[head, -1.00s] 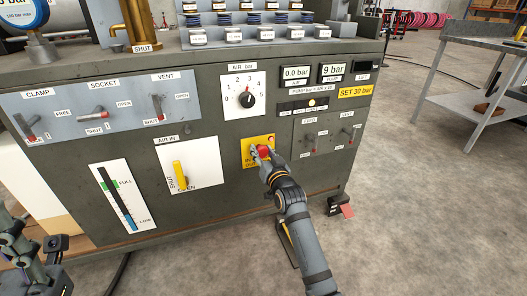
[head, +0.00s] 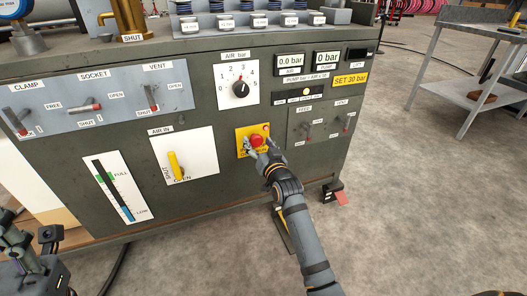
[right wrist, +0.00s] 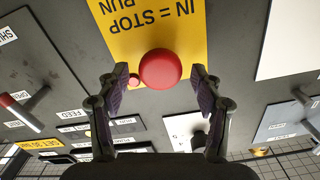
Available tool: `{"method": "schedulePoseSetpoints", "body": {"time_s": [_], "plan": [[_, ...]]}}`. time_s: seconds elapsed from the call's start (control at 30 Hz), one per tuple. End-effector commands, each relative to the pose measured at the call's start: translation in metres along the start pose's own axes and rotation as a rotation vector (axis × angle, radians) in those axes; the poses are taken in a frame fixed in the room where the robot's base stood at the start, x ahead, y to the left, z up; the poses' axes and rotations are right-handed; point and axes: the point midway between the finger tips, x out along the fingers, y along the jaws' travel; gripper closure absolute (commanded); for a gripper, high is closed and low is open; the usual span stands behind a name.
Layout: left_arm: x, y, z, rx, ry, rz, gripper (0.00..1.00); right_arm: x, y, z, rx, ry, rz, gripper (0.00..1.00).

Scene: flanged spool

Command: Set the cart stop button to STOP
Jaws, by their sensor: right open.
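The red round stop button (head: 256,141) sits on a yellow plate (head: 243,132) on the cart's front panel. In the right wrist view, the button (right wrist: 160,69) shows large, and the plate (right wrist: 150,22) reads "IN = STOP" upside down. A small red dot (right wrist: 134,80) lies beside the button. I cannot tell whether the button is in or out. My right gripper (head: 259,149) is open at the button; in the right wrist view its fingertips (right wrist: 160,77) stand apart on either side of it, with gaps. My left gripper (head: 40,240) is at the lower left, its jaws unclear.
The panel has an air dial (head: 240,89), a yellow air-in lever (head: 176,165) and small feed levers (head: 308,128) near the button. The pump display (head: 327,58) reads 0 bar; the air display (head: 289,60) reads 0.0 bar.

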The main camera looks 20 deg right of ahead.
Motion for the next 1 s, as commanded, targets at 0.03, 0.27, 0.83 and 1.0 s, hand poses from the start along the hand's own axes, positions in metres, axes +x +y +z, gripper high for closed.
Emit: {"method": "schedulePoseSetpoints", "body": {"time_s": [0.03, 0.27, 0.83, 1.0], "plan": [[0.000, 0.000, 0.000, 0.000, 0.001, 0.000, 0.60, -0.013, 0.000, 0.001, 0.001, -0.002, 0.001, 0.34], [0.000, 0.000, 0.000, 0.000, 0.001, 0.001, 0.60, -0.068, 0.000, 0.001, 0.001, -0.001, 0.000, 0.34], [0.001, 0.000, -0.001, 0.000, 0.002, 0.002, 0.60, -0.100, 0.000, -0.001, 0.001, 0.000, 0.000, 0.34], [0.002, 0.000, 0.002, -0.001, -0.010, 0.001, 0.60, -0.101, 0.000, -0.002, -0.002, 0.002, 0.000, 0.34]]}}
